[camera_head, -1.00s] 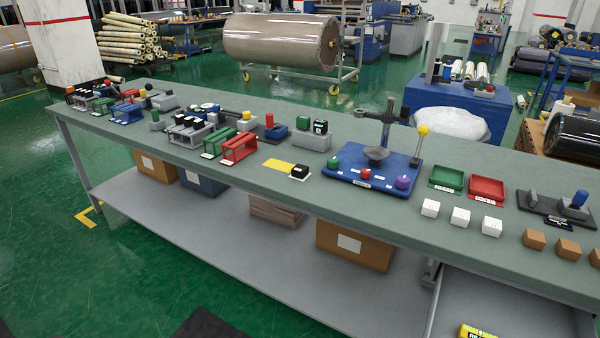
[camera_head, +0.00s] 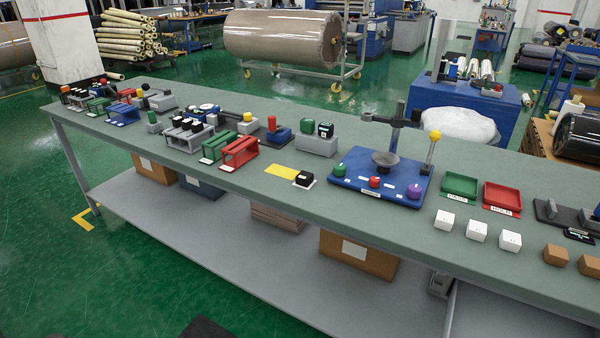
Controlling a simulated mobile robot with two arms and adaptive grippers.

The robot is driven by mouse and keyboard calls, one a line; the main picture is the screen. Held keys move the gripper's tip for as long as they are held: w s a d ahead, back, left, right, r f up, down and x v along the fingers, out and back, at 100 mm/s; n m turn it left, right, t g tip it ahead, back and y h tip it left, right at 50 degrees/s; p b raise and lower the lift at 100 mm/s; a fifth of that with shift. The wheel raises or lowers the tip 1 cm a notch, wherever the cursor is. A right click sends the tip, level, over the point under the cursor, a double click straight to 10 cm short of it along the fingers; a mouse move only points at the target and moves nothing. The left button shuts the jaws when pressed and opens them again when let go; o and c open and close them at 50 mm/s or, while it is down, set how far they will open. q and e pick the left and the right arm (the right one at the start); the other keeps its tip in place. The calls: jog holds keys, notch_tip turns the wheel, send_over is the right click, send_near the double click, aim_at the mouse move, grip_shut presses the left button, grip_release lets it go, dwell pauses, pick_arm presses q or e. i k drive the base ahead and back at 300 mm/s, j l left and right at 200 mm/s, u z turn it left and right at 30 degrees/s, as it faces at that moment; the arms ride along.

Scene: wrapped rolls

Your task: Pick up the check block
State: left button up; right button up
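No thing in view carries a readable "check block" label, so I cannot tell which block it is. A small black block (camera_head: 303,178) sits on a white plate next to a yellow patch (camera_head: 283,172) near the table's front edge. White cubes (camera_head: 477,231) stand in a row in front of the green tray (camera_head: 459,186) and the red tray (camera_head: 502,198). Brown blocks (camera_head: 556,254) lie farther right. A dark block (camera_head: 325,130) rests on a grey stand (camera_head: 317,146) toward the back. Neither gripper is in view.
The long grey-green table (camera_head: 350,230) crosses the view. A blue fixture (camera_head: 350,185) with coloured knobs and a post stands mid-table. Red (camera_head: 240,152) and green racks stand to its left. Boxes (camera_head: 355,258) sit on or by the lower shelf. The green floor in front is open.

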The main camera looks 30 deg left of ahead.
aim_at(304, 178)
jog(key=i+j, duration=0.5)
jog(key=j, duration=0.15)
jog(key=i+j+u, duration=0.1)
jog(key=i+j, duration=0.45)
jog(key=j, duration=0.1)
